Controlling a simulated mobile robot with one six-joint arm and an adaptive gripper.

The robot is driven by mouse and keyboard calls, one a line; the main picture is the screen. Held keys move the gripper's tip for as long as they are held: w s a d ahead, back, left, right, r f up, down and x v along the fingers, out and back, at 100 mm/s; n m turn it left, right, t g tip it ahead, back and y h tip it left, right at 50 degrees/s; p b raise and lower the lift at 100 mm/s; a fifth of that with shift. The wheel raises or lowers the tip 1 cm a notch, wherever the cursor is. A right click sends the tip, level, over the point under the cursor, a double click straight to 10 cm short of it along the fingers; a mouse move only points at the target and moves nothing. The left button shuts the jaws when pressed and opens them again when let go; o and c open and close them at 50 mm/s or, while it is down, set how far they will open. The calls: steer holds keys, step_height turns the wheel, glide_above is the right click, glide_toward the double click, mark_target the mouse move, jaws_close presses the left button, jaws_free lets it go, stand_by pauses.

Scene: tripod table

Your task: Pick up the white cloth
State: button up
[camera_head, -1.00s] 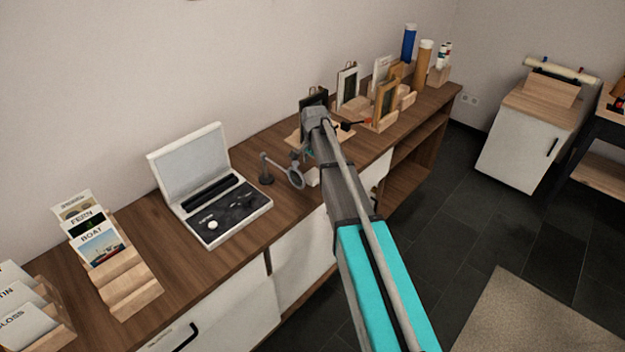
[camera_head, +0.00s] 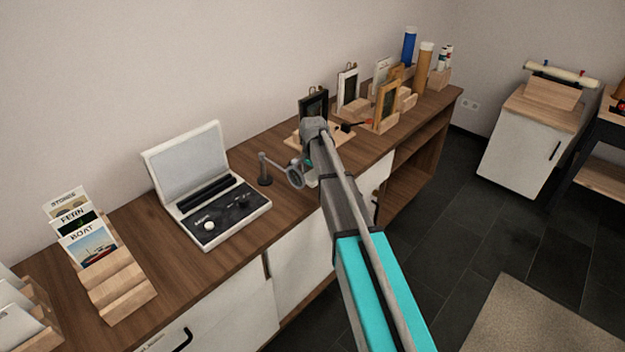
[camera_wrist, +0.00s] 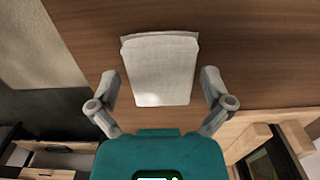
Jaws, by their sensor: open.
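The white cloth (camera_wrist: 160,72) lies flat on the brown wooden cabinet top in the wrist view, a folded pad with a slightly uneven far edge. My gripper (camera_wrist: 160,82) is open above it, one finger on the left side of the cloth and one on the right. The fingers look apart from the cloth; their height above it is hard to judge. In the head view my arm runs to the cabinet top and hides most of the gripper and cloth.
On the cabinet (camera_head: 245,235) stand an open case (camera_head: 215,215), a magnifier on a stand (camera_head: 294,177) and a framed picture (camera_head: 314,103) close to my arm. Wooden card holders (camera_head: 125,295) stand at left. Several frames and tubes (camera_head: 424,70) stand at the back right.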

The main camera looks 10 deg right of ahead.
mark_target(313, 175)
steer(key=c, duration=0.9)
steer(key=shift+o, duration=0.2)
steer(key=shift+r, duration=0.25)
step_height(313, 175, up, 10)
steer(key=p, duration=1)
steer(key=shift+f, duration=0.25)
steer(key=o, duration=0.4)
steer(key=shift+c, duration=0.2)
steer(key=c, duration=0.4)
steer(key=shift+o, duration=0.2)
